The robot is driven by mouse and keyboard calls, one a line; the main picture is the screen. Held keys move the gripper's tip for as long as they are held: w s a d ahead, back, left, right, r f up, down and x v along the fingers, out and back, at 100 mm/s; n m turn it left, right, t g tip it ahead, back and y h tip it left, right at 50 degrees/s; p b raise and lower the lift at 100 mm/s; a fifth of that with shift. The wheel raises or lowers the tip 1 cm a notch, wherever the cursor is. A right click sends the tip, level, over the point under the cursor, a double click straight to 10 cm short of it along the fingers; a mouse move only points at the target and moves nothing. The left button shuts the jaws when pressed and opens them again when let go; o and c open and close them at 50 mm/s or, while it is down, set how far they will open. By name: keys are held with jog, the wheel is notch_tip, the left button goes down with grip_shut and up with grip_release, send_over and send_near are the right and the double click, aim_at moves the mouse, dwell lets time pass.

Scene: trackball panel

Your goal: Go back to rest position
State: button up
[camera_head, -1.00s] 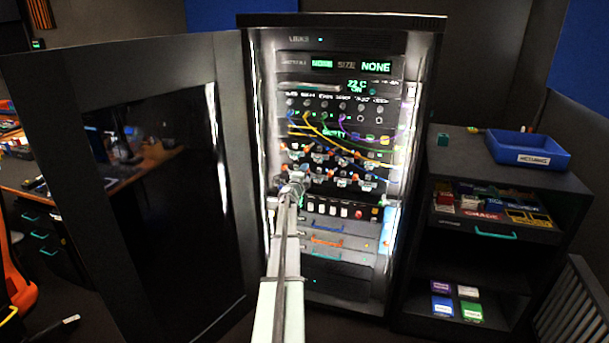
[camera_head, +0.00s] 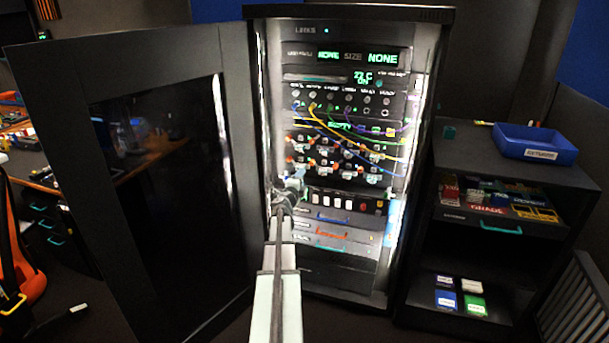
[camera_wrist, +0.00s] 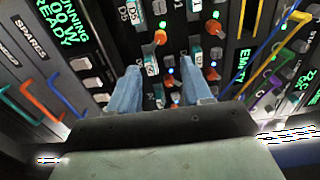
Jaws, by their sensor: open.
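My gripper (camera_wrist: 162,90) shows in the wrist view with its two blue-grey fingers apart and nothing between them. The fingers point at the panel, near a row of orange-tipped connectors (camera_wrist: 153,50); I cannot tell whether they touch anything. In the head view my gripper (camera_head: 290,185) is in front of the lower left part of the open rack cabinet (camera_head: 350,12), just below the connector rows. My arm runs up from the bottom centre of the picture and hides part of the lower cabinet.
The cabinet door (camera_head: 30,120) stands open on the left. A black shelf unit (camera_head: 470,150) with a blue tray (camera_head: 535,143) stands on the right. Coloured cables (camera_head: 340,125) hang across the panel. A desk (camera_head: 30,170) is at the far left.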

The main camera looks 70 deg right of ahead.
jog(key=shift+a, duration=0.75)
